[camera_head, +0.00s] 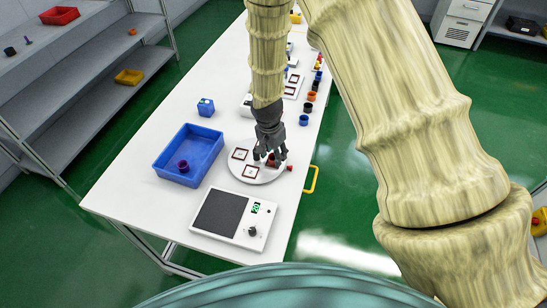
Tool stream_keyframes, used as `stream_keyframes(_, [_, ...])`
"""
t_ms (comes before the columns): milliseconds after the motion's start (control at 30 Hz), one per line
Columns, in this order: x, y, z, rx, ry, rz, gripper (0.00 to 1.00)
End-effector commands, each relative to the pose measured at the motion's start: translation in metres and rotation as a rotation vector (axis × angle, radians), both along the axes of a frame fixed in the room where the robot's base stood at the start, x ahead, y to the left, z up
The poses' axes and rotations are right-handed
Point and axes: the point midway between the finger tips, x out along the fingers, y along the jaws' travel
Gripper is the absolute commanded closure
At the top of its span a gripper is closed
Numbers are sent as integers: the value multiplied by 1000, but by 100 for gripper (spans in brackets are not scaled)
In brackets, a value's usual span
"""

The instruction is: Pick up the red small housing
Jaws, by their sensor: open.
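The red small housing (272,163) is a small dark-red piece on a round white plate (264,178). My gripper (270,157) points down over that plate, with its fingers open around or just above the red piece. The fingers partly hide the piece, and I cannot tell whether they touch it. Two flat square pieces with dark-red frames, one on the left (240,154) and one at the front (251,172), also lie on the plate.
A blue bin (164,160) holding a dark purple ring (183,166) stands left of the plate. A scale (233,218) lies in front. Several small coloured parts line the table's right edge. The table's front left is clear.

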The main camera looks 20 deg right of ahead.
Motion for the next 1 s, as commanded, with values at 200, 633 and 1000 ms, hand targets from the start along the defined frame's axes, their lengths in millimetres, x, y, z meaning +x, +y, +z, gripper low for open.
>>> stream_keyframes(200, [0,-1,-10,0,0,2,54])
stream_keyframes(633, [0,-1,-11,0,0,1,78])
stream_keyframes(1000, [0,-1,-9,0,-1,1,78])
